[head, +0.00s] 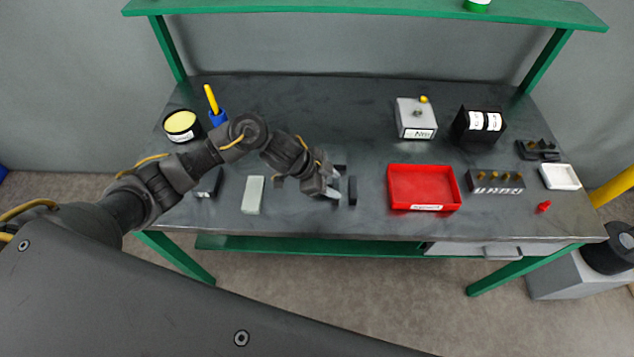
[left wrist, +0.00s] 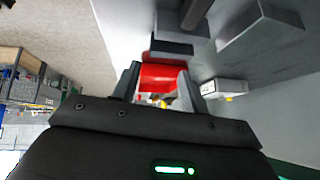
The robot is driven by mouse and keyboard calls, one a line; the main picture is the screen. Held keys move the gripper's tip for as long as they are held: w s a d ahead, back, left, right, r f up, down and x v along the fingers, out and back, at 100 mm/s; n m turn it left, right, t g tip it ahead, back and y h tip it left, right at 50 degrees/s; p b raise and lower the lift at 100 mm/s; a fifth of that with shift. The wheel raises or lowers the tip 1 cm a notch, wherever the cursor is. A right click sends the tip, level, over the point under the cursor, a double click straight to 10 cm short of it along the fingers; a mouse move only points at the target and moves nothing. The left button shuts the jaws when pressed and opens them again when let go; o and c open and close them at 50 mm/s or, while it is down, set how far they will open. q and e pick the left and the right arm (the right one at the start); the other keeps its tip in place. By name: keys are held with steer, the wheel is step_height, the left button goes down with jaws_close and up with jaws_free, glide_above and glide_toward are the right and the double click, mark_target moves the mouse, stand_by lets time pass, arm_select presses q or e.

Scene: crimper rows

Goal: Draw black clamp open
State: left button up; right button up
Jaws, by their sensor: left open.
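My left gripper (head: 336,183) is low over the middle of the table, open, with its fingers pointing right. A dark upright bar (head: 352,190) stands just beyond its fingertips; I cannot tell for sure that it is the black clamp, or whether the fingers touch it. In the left wrist view the two fingers (left wrist: 157,76) are spread with a gap between them. A dark block (left wrist: 172,48) shows above and beyond the fingertips there. The gripper hides part of the area around the bar. My right gripper is not in view.
A red tray (head: 424,169) lies right of the bar. A pale grey block (head: 253,195) lies to the left. A grey box (head: 415,118) with a yellow knob and a black holder (head: 480,124) stand behind. A dark rack (head: 496,181) and white tray (head: 560,176) are far right.

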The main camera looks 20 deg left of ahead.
arm_select(q)
steer(key=w+a+r+g+y, duration=0.1)
steer(key=a+r+g+y, duration=0.15)
steer(key=a, duration=0.65)
steer(key=x, duration=0.3)
steer(key=p+x, duration=0.1)
steer(key=x, duration=0.6)
steer(key=shift+w+d+p, duration=0.2)
steer(key=shift+w+p, duration=0.1)
steer(key=shift+w, duration=0.1)
jaws_close()
